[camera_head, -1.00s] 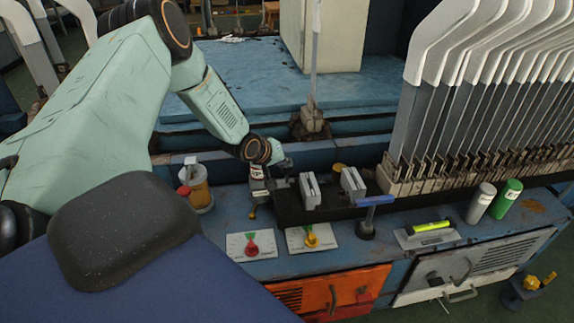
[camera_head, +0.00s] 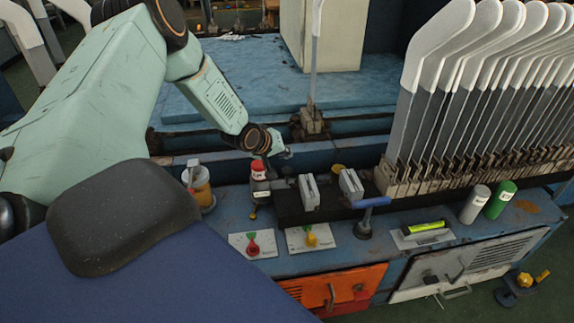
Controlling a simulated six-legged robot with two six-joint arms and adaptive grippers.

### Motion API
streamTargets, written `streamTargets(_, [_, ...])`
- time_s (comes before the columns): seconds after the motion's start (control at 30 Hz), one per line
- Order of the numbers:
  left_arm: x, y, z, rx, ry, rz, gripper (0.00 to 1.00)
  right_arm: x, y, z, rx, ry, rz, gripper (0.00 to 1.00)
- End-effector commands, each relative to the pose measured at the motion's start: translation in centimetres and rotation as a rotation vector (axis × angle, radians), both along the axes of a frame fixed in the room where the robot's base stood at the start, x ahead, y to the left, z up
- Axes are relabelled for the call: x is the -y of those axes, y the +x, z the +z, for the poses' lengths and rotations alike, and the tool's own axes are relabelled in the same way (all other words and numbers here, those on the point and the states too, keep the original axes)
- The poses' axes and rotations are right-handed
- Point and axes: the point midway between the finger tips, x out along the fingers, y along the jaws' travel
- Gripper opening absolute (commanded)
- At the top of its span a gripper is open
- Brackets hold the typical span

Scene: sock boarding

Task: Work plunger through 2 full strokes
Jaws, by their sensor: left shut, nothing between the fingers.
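A dark upright unit with a red top and pale labels (camera_head: 259,176) stands at the back of the blue bench, left of the black rail; it looks like the plunger, but I cannot be sure. Its red top shows clearly. My left gripper (camera_head: 283,154) is shut and empty, just right of and slightly above the red top. It appears apart from the unit in the picture, though the depth gap is hard to judge. My right gripper is not in view.
Two grey blocks (camera_head: 308,192) sit on the black rail to the right, with a blue-handled lever (camera_head: 370,204) beyond. A row of tall sock boards (camera_head: 490,95) fills the right.

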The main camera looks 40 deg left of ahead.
Motion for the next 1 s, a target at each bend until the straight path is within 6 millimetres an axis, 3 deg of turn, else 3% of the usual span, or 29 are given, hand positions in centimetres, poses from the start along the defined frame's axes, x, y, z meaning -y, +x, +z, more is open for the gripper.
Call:
streamTargets(0.27, [0.0,0.0,2.5,0.000,0.001,-0.001,0.00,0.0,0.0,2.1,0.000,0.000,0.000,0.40])
streamTargets(0.87, [0.0,0.0,2.2,-0.001,0.001,-0.002,0.00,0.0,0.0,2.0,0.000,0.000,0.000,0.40])
streamTargets(1.0, [1.4,-0.4,1.8,-0.009,0.009,-0.029,0.00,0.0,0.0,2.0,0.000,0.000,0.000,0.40])
